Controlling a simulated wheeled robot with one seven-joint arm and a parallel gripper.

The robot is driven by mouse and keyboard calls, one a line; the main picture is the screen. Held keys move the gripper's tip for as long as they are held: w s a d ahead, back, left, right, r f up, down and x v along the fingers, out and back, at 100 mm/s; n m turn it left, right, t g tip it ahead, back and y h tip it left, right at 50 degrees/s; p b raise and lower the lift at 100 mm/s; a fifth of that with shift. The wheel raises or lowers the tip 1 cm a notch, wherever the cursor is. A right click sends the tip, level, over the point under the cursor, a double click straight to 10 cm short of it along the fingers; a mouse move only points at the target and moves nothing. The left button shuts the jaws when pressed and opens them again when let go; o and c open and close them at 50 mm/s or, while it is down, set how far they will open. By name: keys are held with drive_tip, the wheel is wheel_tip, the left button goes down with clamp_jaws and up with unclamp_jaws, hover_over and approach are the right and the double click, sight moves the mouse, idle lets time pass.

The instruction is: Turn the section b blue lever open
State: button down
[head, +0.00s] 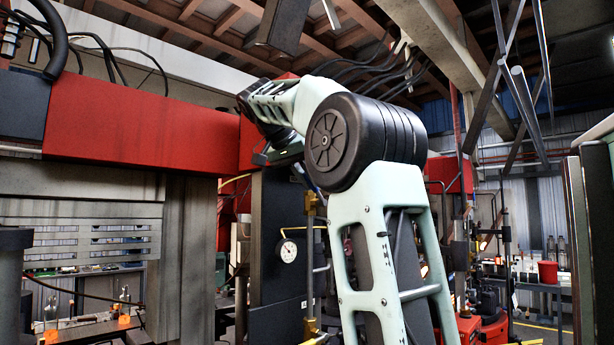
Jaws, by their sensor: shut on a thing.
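My arm rises in the middle of the head view, bends at a large black joint and reaches away to the upper left. Its far end passes in front of the red beam and comes down near a dark upright panel (272,220). I cannot make out my gripper's fingers or what lies between them; that end is small, dark and partly hidden by my own arm. I cannot pick out the section b blue lever.
A red beam (140,125) crosses the left, above a grey machine frame (185,260). A round gauge (288,250) and brass-coloured pipework (311,240) stand beside my arm. A red bucket (547,272) sits on a bench at far right. Cables hang overhead.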

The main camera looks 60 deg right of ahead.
drive_tip(key=c, duration=1.4)
unclamp_jaws()
drive_tip(key=shift+c, duration=0.2)
drive_tip(key=p+v, duration=0.7)
drive_tip(key=v, duration=1)
drive_tip(key=shift+r, duration=0.2)
drive_tip(key=shift+w, duration=0.1)
